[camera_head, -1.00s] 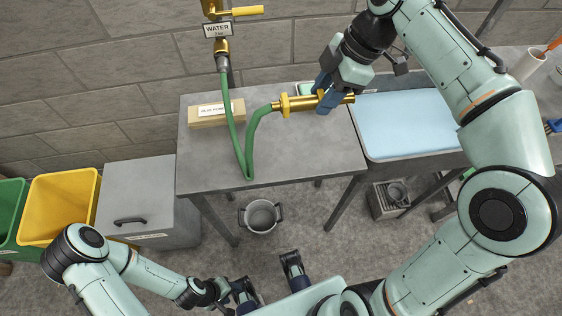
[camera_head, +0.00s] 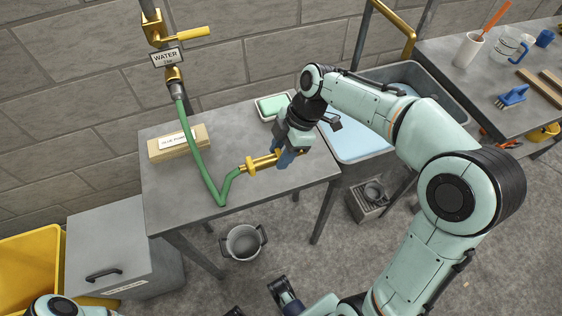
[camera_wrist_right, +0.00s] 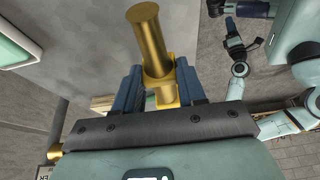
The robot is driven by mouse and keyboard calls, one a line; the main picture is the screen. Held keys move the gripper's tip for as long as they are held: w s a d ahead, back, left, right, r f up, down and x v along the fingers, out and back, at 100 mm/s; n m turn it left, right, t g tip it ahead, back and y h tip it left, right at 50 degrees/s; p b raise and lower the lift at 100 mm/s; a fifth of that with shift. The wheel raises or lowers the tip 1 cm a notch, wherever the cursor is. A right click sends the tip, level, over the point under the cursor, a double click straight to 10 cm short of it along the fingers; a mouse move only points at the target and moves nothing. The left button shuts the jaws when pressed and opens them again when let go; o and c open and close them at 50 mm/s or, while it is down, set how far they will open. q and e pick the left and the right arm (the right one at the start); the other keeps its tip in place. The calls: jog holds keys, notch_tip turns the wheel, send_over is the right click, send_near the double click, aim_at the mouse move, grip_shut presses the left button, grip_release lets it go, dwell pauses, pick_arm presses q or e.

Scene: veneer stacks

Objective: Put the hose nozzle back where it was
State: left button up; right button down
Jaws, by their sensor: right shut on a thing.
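The brass hose nozzle (camera_head: 259,163) is at the end of the green hose (camera_head: 203,172), over the right part of the grey table (camera_head: 265,205). My right gripper (camera_head: 287,156) is shut on the nozzle, which lies roughly level. Whether it touches the table I cannot tell. In the right wrist view the nozzle (camera_wrist_right: 150,42) shows between the blue fingers (camera_wrist_right: 158,88). The hose runs down from the water tap (camera_head: 175,75), bends on the tabletop and rises to the nozzle.
A labelled wooden block (camera_head: 179,143) lies at the table's back left. A sink (camera_head: 345,145) with light blue inside adjoins on the right. A grey bucket (camera_head: 243,243) stands below. The table's front middle is clear.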

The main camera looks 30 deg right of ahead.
jog(key=shift+f+b, duration=0.3)
jog(key=shift+f, duration=1.8)
jog(key=shift+f, duration=0.1)
jog(key=c, duration=0.6)
grip_release()
jog(key=shift+f, duration=0.1)
jog(key=shift+c, duration=0.2)
jog(key=p+v, duration=0.1)
jog(key=v, duration=1.1)
jog(key=shift+r+p, duration=0.2)
jog(key=shift+p, duration=0.2)
